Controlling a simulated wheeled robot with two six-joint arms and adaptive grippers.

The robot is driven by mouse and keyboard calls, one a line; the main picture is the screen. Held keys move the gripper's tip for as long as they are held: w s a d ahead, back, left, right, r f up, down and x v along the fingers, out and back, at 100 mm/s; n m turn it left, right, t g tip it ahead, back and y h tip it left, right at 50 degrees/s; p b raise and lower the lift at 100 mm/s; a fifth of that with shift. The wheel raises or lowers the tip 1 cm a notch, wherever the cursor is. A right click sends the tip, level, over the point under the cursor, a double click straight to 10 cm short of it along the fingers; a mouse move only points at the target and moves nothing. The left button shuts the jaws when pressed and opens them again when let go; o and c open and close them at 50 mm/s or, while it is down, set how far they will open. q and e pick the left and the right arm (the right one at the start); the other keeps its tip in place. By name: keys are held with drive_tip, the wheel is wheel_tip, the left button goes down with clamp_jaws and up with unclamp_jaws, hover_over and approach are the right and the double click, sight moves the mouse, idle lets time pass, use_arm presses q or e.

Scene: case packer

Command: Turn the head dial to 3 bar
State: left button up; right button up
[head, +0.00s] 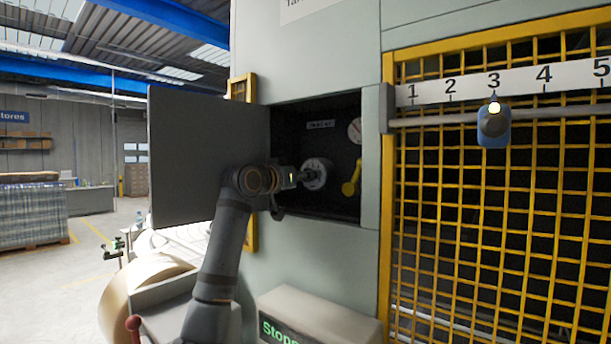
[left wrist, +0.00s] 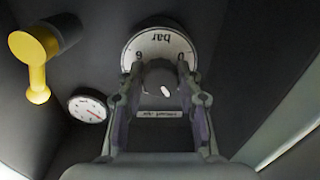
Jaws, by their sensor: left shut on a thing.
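The head dial (head: 317,170) is a pale round dial inside an open cabinet in the machine front. In the left wrist view the dial (left wrist: 160,38) appears upside down, with "bar", 0 and 6 readable and the rest of its scale hidden. Its dark knob (left wrist: 160,82) sits between the fingers of my left gripper (left wrist: 160,72), which is shut on it. A short white mark on the knob slants; which value it points to, I cannot tell. In the head view my left gripper (head: 302,177) reaches in from the left. My right gripper is not in view.
A small gauge (head: 355,131) and a yellow lever (head: 350,178) are right of the dial. The cabinet door (head: 200,150) stands open at left. A numbered rail (head: 465,86) with a blue slider (head: 494,126) at 3 crosses the yellow mesh guard. A green-lettered box (head: 318,318) is below.

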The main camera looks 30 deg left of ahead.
use_arm(q)
drive_tip(key=m+p, duration=0.2)
drive_tip(key=m, duration=0.4)
idle(0.6)
drive_tip(key=o, duration=1.2)
drive_tip(key=shift+s, duration=0.1)
drive_tip(key=shift+c, duration=0.2)
drive_tip(key=shift+s, duration=0.15)
drive_tip(key=s, duration=1.1)
drive_tip(key=shift+s+a+f, duration=0.15)
drive_tip(key=shift+s+a, duration=0.05)
drive_tip(key=shift+s, duration=0.15)
